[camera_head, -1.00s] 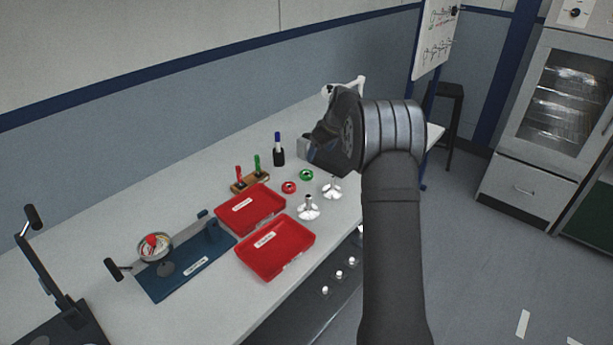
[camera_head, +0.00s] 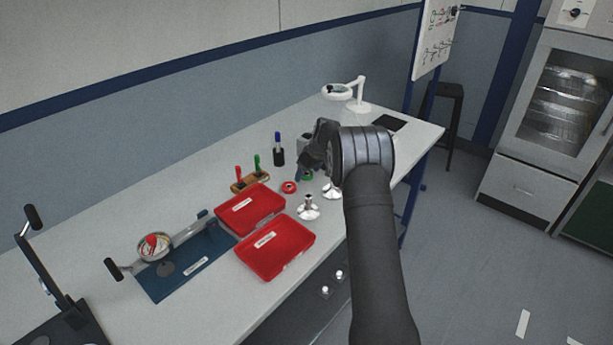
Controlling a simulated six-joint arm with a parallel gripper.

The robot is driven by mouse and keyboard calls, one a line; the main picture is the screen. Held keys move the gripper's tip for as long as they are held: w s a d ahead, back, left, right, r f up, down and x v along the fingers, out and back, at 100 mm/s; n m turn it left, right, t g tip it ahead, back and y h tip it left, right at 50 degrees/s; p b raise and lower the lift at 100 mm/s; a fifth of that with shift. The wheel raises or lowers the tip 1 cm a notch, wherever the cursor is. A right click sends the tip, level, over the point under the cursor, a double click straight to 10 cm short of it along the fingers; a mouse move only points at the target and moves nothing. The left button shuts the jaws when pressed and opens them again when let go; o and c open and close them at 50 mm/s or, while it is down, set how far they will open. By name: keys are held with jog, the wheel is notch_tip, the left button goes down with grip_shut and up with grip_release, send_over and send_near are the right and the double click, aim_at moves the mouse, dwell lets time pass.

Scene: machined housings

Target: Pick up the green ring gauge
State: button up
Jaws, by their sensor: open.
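The green ring gauge (camera_head: 308,175) lies on the white bench, partly hidden behind my gripper. A red ring gauge (camera_head: 289,187) lies just to its left. My gripper (camera_head: 301,172) is low over the bench, right at the green ring gauge, and is open. Its fingers are small and dark here, and I cannot tell whether they touch the ring or are around it.
Two silver machined housings (camera_head: 308,208) stand close by; the right one (camera_head: 331,190) is partly behind my arm. Two red trays (camera_head: 275,247) lie in front. A wooden stand (camera_head: 248,181) with red and green handled gauges and a marker holder (camera_head: 279,155) are behind.

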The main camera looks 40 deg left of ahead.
jog(key=shift+c, duration=0.4)
jog(key=c, duration=1.1)
